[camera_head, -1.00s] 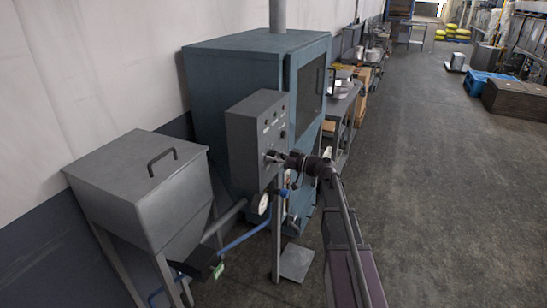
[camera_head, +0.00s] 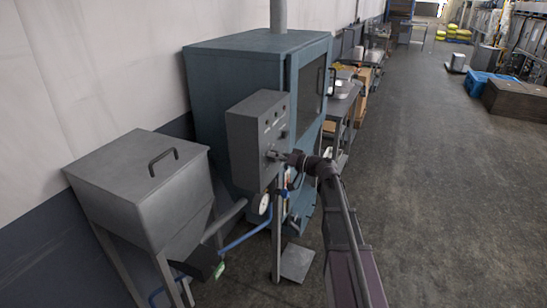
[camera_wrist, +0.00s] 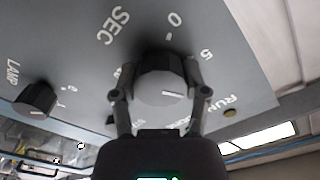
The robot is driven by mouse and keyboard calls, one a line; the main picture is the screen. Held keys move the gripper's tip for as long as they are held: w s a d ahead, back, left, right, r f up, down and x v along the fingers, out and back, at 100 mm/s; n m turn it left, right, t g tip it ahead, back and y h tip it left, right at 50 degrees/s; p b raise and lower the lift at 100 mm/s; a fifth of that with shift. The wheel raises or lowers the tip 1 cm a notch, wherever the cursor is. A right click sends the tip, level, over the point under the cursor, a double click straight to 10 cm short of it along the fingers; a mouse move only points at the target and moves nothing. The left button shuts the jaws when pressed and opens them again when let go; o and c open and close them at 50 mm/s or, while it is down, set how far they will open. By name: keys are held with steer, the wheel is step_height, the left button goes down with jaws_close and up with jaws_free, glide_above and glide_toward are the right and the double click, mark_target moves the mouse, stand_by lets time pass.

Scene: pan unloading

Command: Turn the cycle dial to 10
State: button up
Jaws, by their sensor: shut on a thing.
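The cycle dial (camera_wrist: 158,88) is a round dark knob with a pale grey face on the grey control panel (camera_wrist: 75,45). A short white line on its face points right in the wrist view, below the direction of the printed 5 (camera_wrist: 207,55). The 0 (camera_wrist: 175,19) and SEC (camera_wrist: 114,26) also show; no 10 can be read, and a finger covers part of the scale. My gripper (camera_wrist: 160,82) is shut on the dial, one finger on each side. In the head view, my gripper (camera_head: 272,155) meets the front of the control box (camera_head: 249,118).
A dark LAMP knob (camera_wrist: 36,99) sits left of the dial in the wrist view, and a small round RUN button (camera_wrist: 229,113) sits right. A blue cabinet (camera_head: 225,70) stands behind the box, and a grey hopper (camera_head: 140,185) stands left.

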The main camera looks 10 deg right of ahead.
steer(key=m, duration=0.5)
stand_by(0.4)
steer(key=o, duration=1.1)
steer(key=shift+o, duration=0.2)
steer(key=shift+d, duration=0.1)
steer(key=v, duration=1.2)
